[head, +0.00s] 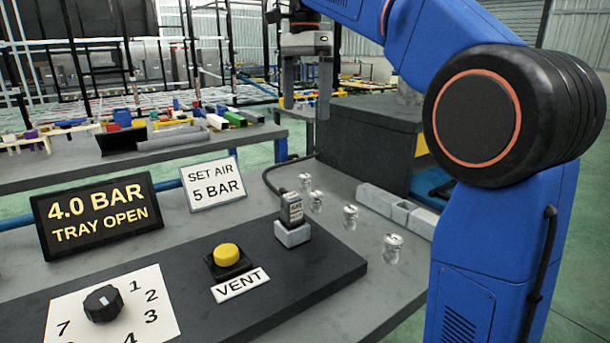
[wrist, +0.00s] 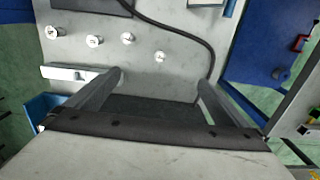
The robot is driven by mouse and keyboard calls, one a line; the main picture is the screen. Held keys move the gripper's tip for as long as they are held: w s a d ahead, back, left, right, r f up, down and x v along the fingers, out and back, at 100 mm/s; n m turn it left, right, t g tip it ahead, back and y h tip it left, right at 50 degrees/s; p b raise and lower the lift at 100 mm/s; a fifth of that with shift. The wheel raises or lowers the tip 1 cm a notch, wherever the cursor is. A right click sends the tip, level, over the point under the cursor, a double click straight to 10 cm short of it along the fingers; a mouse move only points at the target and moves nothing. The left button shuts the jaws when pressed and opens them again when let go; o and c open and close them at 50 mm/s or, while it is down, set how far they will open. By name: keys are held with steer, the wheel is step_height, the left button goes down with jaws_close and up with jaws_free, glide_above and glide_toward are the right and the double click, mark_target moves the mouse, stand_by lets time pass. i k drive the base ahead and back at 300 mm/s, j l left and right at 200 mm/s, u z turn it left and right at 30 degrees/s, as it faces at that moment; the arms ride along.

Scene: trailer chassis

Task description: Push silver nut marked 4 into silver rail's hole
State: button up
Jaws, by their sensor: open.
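Several small silver nuts stand apart on the grey table: a front one (head: 392,248), a middle one (head: 349,217) and two farther back (head: 315,202) (head: 304,182). They also show in the wrist view's upper left (wrist: 52,32) (wrist: 95,41) (wrist: 127,38) (wrist: 160,56). Their marks are too small to read, so I cannot tell which is 4. A pale grey rail (head: 400,211) lies at the table's right edge and also shows in the wrist view (wrist: 68,73). Its hole is unclear. My gripper (head: 307,106) is open, empty and raised beyond the nuts; its fingers show in the wrist view (wrist: 160,82).
A display (head: 97,213) reads 4.0 BAR, TRAY OPEN. A sign (head: 212,184) says SET AIR 5 BAR. A dark panel holds a numbered knob (head: 103,303), a yellow VENT button (head: 227,256) and a grey upright device (head: 292,212) with a cable. A cluttered bench (head: 180,150) stands behind.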

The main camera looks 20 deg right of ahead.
mark_target(421, 221)
steer(key=k, duration=1)
